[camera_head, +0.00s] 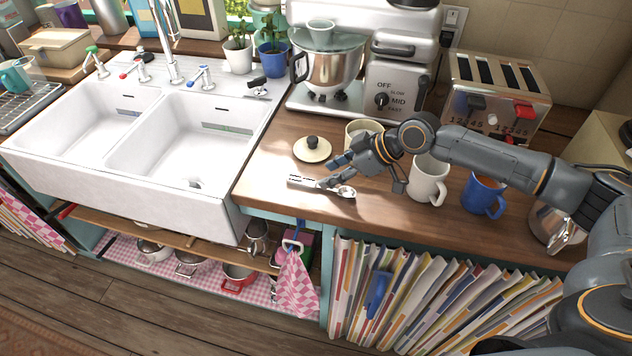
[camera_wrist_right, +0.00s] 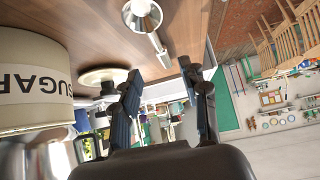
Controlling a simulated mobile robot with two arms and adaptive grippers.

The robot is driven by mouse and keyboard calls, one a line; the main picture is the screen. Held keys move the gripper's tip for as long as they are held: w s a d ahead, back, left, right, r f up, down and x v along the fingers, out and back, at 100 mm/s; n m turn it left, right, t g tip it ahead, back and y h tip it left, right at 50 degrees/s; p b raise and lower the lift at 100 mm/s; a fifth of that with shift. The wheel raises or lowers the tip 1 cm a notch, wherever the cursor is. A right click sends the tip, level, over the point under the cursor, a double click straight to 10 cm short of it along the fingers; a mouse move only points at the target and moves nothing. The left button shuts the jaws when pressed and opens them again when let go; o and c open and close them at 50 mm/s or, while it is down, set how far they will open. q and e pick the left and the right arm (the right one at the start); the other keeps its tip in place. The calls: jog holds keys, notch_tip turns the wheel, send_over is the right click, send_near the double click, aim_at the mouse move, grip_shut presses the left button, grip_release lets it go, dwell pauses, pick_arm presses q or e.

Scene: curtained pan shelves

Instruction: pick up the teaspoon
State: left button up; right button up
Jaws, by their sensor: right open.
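The silver teaspoon (camera_head: 343,191) lies on the wooden counter, right of the sink. Its bowl end is at the right and its pale handle points left. In the right wrist view the teaspoon (camera_wrist_right: 143,17) shows ahead of the fingertips, with its handle running down toward the gap between them. My right gripper (camera_head: 330,172) is open and empty, just above and behind the teaspoon. In its wrist view the two dark fingers (camera_wrist_right: 161,69) are spread apart. I cannot tell the exact height above the counter. My left gripper is not in view.
A round lid (camera_head: 312,149) lies just behind the gripper, near the cream sugar canister (camera_wrist_right: 30,80). A white mug (camera_head: 428,180) and a blue mug (camera_head: 483,195) stand right, under my arm. The white sink (camera_head: 225,190) is left. Bare counter (camera_head: 262,190) lies left of the teaspoon.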

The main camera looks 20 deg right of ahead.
aim_at(312, 182)
jog(key=shift+w+a+f+p, duration=0.25)
jog(key=shift+a+f+p, duration=0.15)
jog(key=shift+a+p, duration=0.25)
jog(key=shift+p+x, duration=0.5)
jog(key=shift+x, duration=0.75)
jog(key=shift+w+a+f, duration=0.15)
jog(key=shift+w+f, duration=0.05)
jog(key=shift+f, duration=0.25)
grip_shut()
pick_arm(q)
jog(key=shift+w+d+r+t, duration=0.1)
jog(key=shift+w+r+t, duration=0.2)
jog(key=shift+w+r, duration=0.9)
